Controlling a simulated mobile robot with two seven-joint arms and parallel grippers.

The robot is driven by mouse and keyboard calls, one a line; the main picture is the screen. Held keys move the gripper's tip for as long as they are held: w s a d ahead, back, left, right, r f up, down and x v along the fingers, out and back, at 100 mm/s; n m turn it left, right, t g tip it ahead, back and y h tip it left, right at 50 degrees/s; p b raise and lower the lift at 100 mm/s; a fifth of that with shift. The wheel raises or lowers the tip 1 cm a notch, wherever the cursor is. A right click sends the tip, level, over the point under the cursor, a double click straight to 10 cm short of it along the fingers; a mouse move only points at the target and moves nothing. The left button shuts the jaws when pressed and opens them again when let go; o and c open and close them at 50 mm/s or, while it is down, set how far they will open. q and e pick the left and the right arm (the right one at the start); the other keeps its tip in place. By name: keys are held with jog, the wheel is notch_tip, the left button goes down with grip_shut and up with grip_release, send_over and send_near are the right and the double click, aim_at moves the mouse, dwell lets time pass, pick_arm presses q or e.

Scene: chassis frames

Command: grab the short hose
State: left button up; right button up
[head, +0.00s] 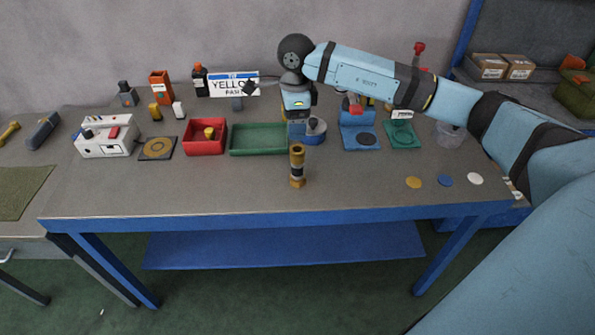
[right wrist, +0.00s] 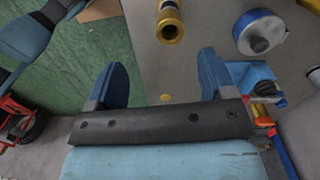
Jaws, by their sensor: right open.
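The tube is apart from both fingers. My left gripper is not in view.
A round blue container (head: 315,136) with a dark knob stands close beside the right gripper. A green tray (head: 258,150) and a red bin (head: 190,148) lie to the left. Blue (head: 361,142) and green (head: 403,142) stands are to the right. The table's front strip is mostly clear.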

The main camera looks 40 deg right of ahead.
aim_at(297, 157)
jog(key=shift+h, duration=0.3)
jog(key=f, duration=0.5)
jog(key=d+f+p, duration=0.1)
jog(key=f, duration=0.2)
jog(key=shift+w+d, duration=0.1)
jog(key=shift+w, duration=0.05)
notch_tip(297, 157, down, 5)
jog(key=shift+w+d+f+p, duration=0.1)
jog(key=shift+p, duration=0.5)
jog(key=c, duration=1.1)
